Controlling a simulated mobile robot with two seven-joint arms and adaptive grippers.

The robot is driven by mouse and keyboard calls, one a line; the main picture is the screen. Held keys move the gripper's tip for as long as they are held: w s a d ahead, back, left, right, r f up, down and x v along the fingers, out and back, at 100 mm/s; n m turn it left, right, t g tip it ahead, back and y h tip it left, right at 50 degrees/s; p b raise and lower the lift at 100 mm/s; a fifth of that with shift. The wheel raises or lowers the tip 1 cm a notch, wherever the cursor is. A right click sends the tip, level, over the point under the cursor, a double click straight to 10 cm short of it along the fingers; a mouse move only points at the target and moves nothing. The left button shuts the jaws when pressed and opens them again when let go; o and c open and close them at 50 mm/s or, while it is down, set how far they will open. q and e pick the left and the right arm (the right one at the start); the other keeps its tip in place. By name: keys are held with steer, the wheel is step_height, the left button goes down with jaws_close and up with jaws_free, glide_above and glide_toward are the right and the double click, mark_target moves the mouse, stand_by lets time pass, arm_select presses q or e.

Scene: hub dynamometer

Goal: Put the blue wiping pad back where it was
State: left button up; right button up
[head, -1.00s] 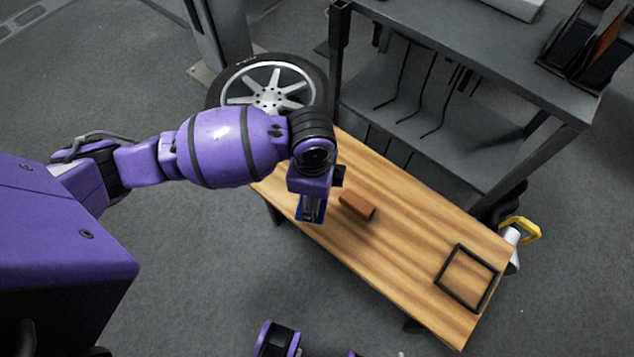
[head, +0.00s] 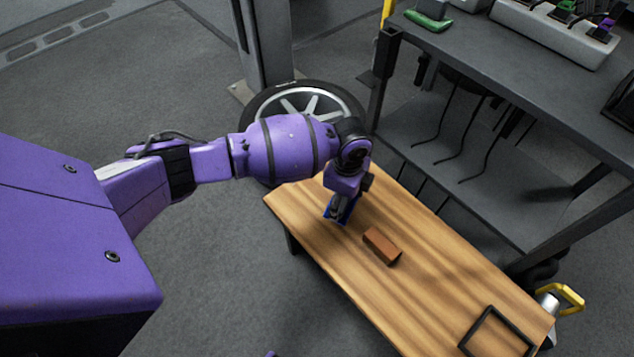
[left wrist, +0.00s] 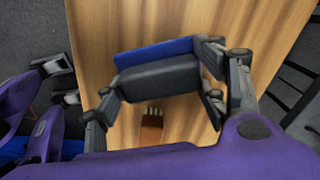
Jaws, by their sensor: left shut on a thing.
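The blue wiping pad (left wrist: 155,52) has a dark grey body (left wrist: 160,77) and a blue face. My left gripper (left wrist: 160,82) is shut on it, with a finger at each end of the dark body. In the head view the left gripper (head: 338,208) points down over the far left end of the wooden table, and a bit of the blue pad (head: 346,211) shows at its fingers. I cannot tell whether the pad touches the tabletop. My right gripper (left wrist: 62,82) shows at the left edge of the left wrist view, its two fingers apart and empty.
A brown block (head: 382,246) lies on the wooden table (head: 440,260) just right of the left gripper. A black square frame (head: 478,330) lies at the near right end. A wheel (head: 310,104) and a grey shelf unit (head: 470,140) stand behind the table.

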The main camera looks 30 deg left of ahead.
mark_target(342, 204)
arm_select(q)
steer(key=shift+w+f, duration=0.25)
steer(key=shift+w, duration=0.2)
step_height(342, 204, down, 3)
steer(key=shift+s+r+b, duration=0.1)
steer(key=shift+r+b, duration=0.1)
steer(key=shift+b, duration=0.35)
arm_select(e)
steer(key=shift+w+f, duration=0.3)
steer(key=shift+f, duration=0.2)
arm_select(q)
steer(key=shift+f, duration=0.1)
steer(key=shift+f, duration=0.15)
steer(key=o, duration=1)
arm_select(e)
steer(key=shift+s+f, duration=0.1)
steer(key=shift+s, duration=0.05)
